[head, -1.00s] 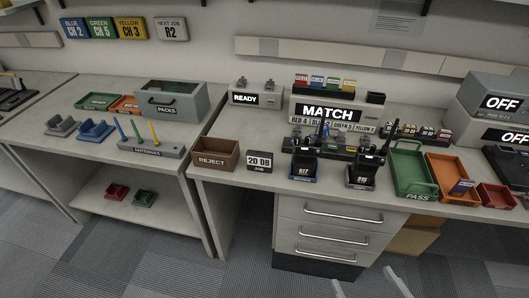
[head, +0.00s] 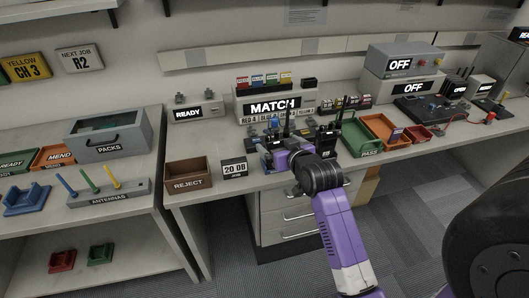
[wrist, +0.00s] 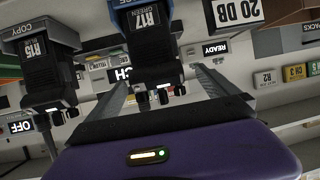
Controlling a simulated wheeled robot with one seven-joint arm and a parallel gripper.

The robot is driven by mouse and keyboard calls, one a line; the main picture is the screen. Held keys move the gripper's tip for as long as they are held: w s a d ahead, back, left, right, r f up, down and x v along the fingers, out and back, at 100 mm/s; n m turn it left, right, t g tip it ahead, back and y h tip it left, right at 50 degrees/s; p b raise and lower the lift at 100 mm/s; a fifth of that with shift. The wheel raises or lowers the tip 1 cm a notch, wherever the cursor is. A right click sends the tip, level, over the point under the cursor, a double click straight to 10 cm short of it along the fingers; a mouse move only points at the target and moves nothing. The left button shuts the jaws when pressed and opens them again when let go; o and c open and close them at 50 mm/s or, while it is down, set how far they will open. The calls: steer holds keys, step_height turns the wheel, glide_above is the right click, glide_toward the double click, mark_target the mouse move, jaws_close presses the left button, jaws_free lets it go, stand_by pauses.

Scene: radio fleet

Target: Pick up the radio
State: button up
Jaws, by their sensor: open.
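Two black handheld radios stand upright in stands on the bench. The one labelled R17 GREEN (wrist: 147,50) is ahead of my gripper in the wrist view, which appears upside down. In the head view it is mostly hidden behind my purple gripper (head: 276,152). The other, labelled R15 (wrist: 42,75), stands to its left in the wrist view and just right of my gripper in the head view (head: 327,140). My gripper (wrist: 160,78) is open, its two fingers spread on either side of R17's top end. I cannot tell whether they touch it.
A brown REJECT bin (head: 187,174) and a 20 DB block (head: 234,169) stand left of the radios. A green PASS tray (head: 362,138) and an orange tray (head: 386,131) lie to the right. The MATCH display (head: 275,107) stands behind.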

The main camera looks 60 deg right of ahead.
mark_target(273, 138)
steer(key=shift+p+x, duration=0.35)
steer(key=shift+x, duration=3.1)
steer(key=shift+s+d, duration=0.15)
steer(key=c, duration=1.7)
steer(key=shift+r, duration=0.1)
steer(key=shift+c, duration=1.3)
